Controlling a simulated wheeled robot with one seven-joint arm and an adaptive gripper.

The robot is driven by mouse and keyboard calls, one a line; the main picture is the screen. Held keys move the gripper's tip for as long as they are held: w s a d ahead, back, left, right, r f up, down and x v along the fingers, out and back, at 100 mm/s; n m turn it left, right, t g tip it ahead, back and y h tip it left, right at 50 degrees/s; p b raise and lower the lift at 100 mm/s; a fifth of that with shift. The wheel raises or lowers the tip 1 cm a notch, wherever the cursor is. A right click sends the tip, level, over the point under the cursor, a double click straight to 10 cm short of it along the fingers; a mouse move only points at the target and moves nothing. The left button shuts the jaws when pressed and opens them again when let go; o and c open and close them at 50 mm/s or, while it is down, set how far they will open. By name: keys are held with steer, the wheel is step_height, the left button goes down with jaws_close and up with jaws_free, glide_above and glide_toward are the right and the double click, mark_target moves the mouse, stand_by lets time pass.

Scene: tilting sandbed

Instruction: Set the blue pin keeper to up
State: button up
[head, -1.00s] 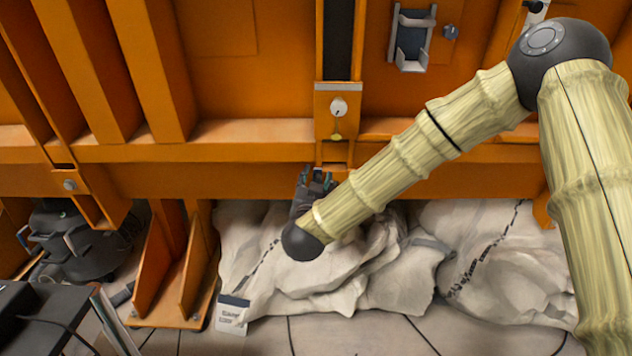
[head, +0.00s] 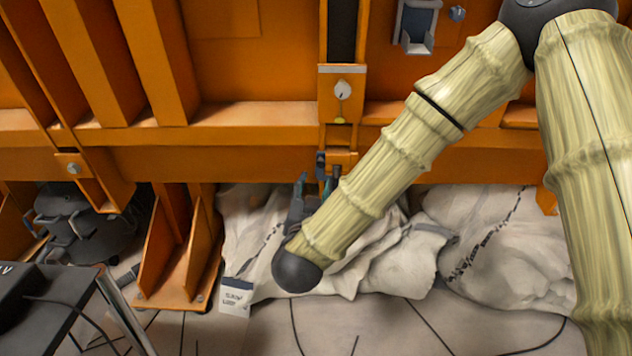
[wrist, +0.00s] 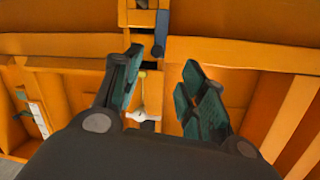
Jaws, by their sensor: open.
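The blue pin keeper (head: 320,163) is a small dark blue piece at the left edge of an orange bracket, below the white knob. In the wrist view it is a blue upright bar (wrist: 161,33) at the top, beyond the fingertips. My gripper (head: 317,183) is just below it in the head view, fingers pointing up, partly hidden by my forearm. In the wrist view my gripper (wrist: 160,72) is open and empty, its two teal-padded fingers apart. No contact with the keeper shows. Its exact setting is hard to tell.
A white knob (head: 343,90) with a yellow tip sits above on the orange frame (head: 240,117). Pale sacks (head: 500,235) lie below the beam. A grey bracket (head: 417,25) and a blue knob (head: 457,13) are at upper right. A dark table (head: 60,295) stands at lower left.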

steer(key=shift+s, duration=0.3)
